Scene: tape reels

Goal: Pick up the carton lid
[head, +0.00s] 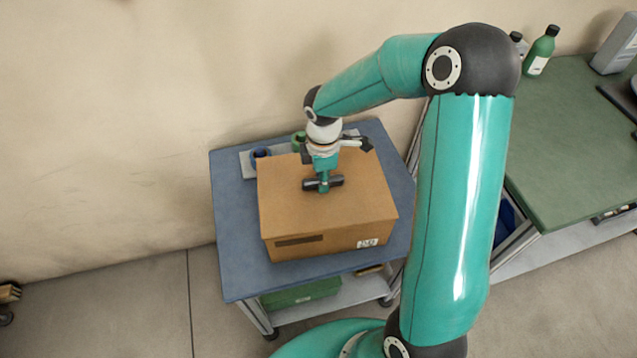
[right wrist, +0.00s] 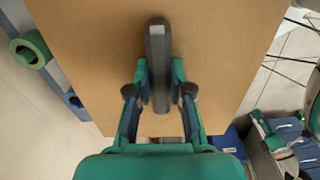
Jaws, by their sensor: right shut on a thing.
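The carton lid (head: 355,195) is the flat brown top of a cardboard carton (head: 325,242) on the blue-topped cart. In the right wrist view the lid (right wrist: 95,40) fills the middle, with a dark bar-shaped handle (right wrist: 157,45) on it. My right gripper (head: 323,182) is above the lid, shut on this handle. In the right wrist view its fingers (right wrist: 158,92) press on both sides of the handle. The lid looks level on the carton; I see no gap under it. The carton's inside is hidden. My left gripper is out of view.
The blue cart top (head: 235,245) leaves a narrow margin around the carton. A blue reel (head: 260,156) and a green reel (head: 298,140) stand on a pale strip behind the carton. A green workbench (head: 570,140) with bottles is at the right. The wall is close behind.

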